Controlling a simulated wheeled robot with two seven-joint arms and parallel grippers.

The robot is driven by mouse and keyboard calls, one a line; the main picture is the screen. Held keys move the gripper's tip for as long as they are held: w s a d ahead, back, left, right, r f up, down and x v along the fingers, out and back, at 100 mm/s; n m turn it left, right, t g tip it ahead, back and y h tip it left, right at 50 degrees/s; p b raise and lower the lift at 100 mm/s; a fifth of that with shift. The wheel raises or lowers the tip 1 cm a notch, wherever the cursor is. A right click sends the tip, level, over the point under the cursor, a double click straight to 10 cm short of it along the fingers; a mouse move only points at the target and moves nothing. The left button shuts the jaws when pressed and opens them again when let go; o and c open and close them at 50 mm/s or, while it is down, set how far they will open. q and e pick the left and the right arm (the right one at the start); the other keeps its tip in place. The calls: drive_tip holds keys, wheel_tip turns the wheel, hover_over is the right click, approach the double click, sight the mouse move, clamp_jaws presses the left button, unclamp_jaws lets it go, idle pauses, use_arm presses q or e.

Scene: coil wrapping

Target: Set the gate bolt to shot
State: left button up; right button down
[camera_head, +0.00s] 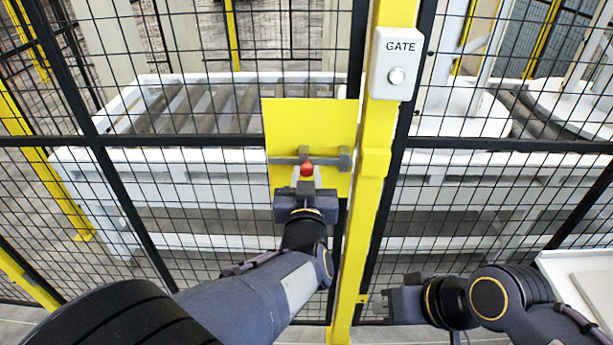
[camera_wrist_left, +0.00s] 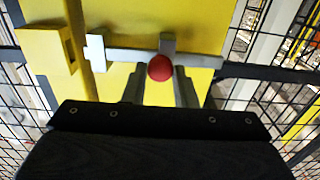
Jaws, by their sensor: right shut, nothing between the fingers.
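The gate bolt (camera_head: 285,161) is a grey bar lying across a yellow plate (camera_head: 310,122), with a red knob (camera_head: 307,169). In the left wrist view the bar (camera_wrist_left: 205,58) runs sideways from a pale block (camera_wrist_left: 96,50). A gap shows between this block and the slotted yellow keeper (camera_wrist_left: 52,50) on the post; no bar is seen across it. My left gripper (camera_head: 307,178) has its fingers on either side of the red knob (camera_wrist_left: 160,67), seemingly closed against it. My right gripper (camera_head: 374,305) is shut and empty, low beside the post.
A yellow post (camera_head: 377,200) stands right of the plate and carries a GATE box (camera_head: 397,65) with a round button. Black mesh fencing (camera_head: 200,142) spans both sides. A white roller conveyor (camera_head: 130,165) lies behind it. A white surface (camera_head: 585,275) is at the lower right.

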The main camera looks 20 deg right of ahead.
sight(331, 161)
use_arm(q)
clamp_jaws()
drive_tip(key=shift+s+d+r, duration=0.1)
drive_tip(key=shift+d, duration=0.2)
drive_tip(key=d+p, duration=0.1)
drive_tip(key=d, duration=0.1)
drive_tip(key=s+d, duration=0.1)
drive_tip(key=d, duration=0.1)
drive_tip(key=shift+s+p, duration=0.15)
drive_tip(key=shift+p, duration=0.25)
drive_tip(key=o, duration=0.8)
unclamp_jaws()
drive_tip(key=shift+d, duration=0.15)
